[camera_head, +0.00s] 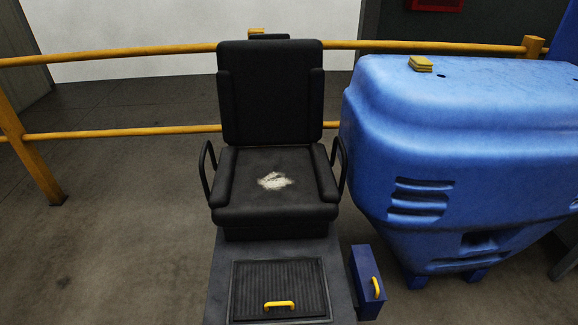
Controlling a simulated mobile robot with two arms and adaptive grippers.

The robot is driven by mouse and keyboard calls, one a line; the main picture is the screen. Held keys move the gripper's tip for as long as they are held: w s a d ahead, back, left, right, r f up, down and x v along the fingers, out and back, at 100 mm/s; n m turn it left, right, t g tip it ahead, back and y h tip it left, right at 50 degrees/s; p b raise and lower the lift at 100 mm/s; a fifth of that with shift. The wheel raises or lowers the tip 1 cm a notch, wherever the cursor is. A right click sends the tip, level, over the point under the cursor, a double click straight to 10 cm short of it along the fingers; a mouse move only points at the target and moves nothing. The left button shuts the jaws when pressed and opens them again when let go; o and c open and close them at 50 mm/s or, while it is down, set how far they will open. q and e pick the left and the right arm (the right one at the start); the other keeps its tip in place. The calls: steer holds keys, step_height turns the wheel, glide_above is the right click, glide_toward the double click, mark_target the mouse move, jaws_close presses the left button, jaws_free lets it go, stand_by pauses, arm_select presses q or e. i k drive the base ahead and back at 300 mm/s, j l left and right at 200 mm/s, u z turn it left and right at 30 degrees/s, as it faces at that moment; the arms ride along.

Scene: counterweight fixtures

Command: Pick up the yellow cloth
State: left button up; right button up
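The yellow cloth (420,64) is a small folded stack lying on top of the big blue machine housing (450,115), near its left end at the upper right of the head view. Nothing touches it from above. Neither of my grippers shows in the head view.
A black seat (270,95) with armrests and a whitish worn patch stands in the middle. In front are a ribbed hatch (280,278) with a yellow handle and a blue box (366,284). A yellow railing (110,54) runs behind. Open floor lies at left.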

mark_target(420, 64)
steer(key=u, duration=0.3)
steer(key=l+u, duration=0.2)
steer(key=l, duration=0.2)
steer(key=k+l+u, duration=0.2)
steer(key=l, duration=0.15)
steer(key=l+u, duration=0.2)
steer(key=l, duration=0.2)
steer(key=k+l+u, duration=0.2)
steer(key=l, duration=0.15)
steer(key=i, duration=0.1)
